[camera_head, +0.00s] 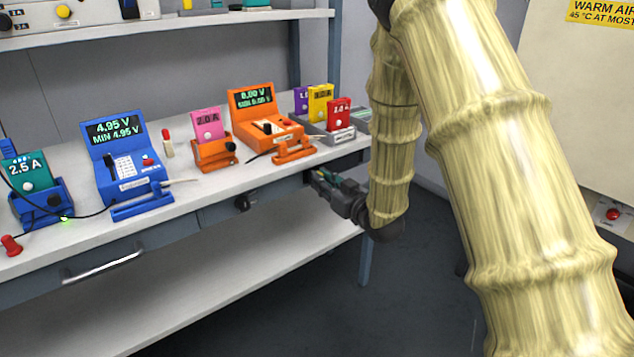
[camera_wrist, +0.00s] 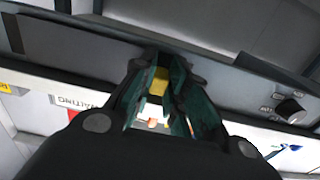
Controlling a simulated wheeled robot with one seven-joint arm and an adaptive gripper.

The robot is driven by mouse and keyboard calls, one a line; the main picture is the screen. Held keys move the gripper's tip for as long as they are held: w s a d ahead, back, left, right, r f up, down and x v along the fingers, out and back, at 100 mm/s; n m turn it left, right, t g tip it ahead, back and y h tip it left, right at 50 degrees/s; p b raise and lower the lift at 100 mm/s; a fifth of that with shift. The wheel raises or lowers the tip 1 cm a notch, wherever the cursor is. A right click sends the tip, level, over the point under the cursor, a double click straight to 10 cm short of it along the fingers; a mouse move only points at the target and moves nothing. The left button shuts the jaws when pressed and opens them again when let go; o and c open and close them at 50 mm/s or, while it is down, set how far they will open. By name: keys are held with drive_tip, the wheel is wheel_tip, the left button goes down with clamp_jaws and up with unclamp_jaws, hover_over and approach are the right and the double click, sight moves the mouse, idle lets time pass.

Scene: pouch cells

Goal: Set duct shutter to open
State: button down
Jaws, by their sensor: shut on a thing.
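My gripper (camera_head: 323,183) is at the bench's front edge, right of the black knob (camera_head: 242,202). In the wrist view its fingers (camera_wrist: 165,73) close around a small yellow piece (camera_wrist: 159,82) by the grey front rail. The fingers hide most of this piece. I cannot tell for certain whether it is the duct shutter's handle; no shutter label is readable. The black knob also shows in the wrist view (camera_wrist: 290,107), at the right and apart from the fingers.
The bench top (camera_head: 185,190) holds a blue meter (camera_head: 125,165), an orange meter (camera_head: 265,125) and coloured pouch cells in stands. A drawer handle (camera_head: 103,263) projects at the front left. My arm hides part of the right side.

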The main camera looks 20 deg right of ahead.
drive_tip(key=shift+w+d+p, duration=0.15)
drive_tip(key=shift+w+d, duration=0.1)
drive_tip(key=shift+d, duration=0.45)
drive_tip(key=shift+w+d+p, duration=0.2)
drive_tip(key=shift+w+d, duration=0.05)
drive_tip(key=shift+d, duration=0.5)
drive_tip(key=shift+w+d+p, duration=0.15)
drive_tip(key=shift+w+d, duration=0.1)
drive_tip(key=shift+d, duration=0.45)
drive_tip(key=shift+d+r, duration=0.1)
drive_tip(key=c, duration=1.4)
unclamp_jaws()
drive_tip(key=shift+d, duration=0.1)
drive_tip(key=v, duration=1.2)
